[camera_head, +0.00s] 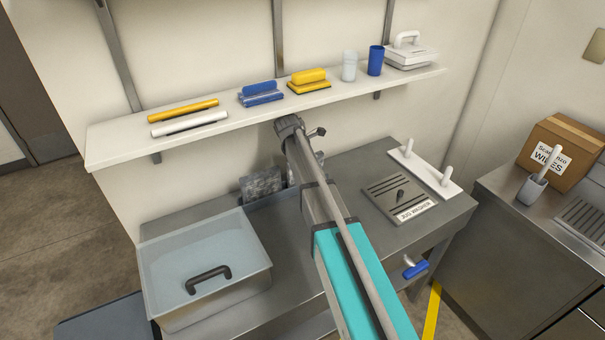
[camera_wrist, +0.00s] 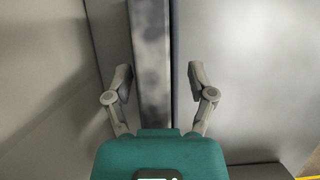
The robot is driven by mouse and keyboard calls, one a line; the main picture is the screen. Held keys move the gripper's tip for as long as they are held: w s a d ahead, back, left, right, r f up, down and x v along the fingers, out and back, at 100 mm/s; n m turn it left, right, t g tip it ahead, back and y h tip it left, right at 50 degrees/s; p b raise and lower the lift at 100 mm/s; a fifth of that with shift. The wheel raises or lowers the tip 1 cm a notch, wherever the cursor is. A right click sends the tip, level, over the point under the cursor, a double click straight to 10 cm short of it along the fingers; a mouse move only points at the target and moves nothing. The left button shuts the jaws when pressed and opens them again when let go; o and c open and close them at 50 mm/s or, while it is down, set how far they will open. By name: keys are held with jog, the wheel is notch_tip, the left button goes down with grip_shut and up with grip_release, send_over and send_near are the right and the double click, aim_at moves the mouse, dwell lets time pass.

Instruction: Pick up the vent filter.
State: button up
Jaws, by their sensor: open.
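Nothing in view is labelled as the vent filter, and I cannot tell for certain which thing it is. A mottled grey, block-like thing (camera_head: 262,186) stands on the steel table by the wall, left of my arm. In the wrist view my gripper (camera_wrist: 158,82) is open, with its two fingers spread left and right. A mottled grey upright strip (camera_wrist: 151,50) shows between and beyond the fingers; it may be that same block. No contact is visible and nothing is held. In the head view my arm crosses the table and I cannot make out the fingers.
A clear bin (camera_head: 155,285) with a black handle stands at the table's left. A jug washer plate (camera_head: 378,190) and a white peg board (camera_head: 425,170) lie at right. The wall shelf (camera_head: 120,151) above holds rods, blue and yellow blocks, cups and a white case.

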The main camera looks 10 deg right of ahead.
jog(key=shift+f, duration=0.25)
dwell(0.3)
grip_shut()
dwell(0.5)
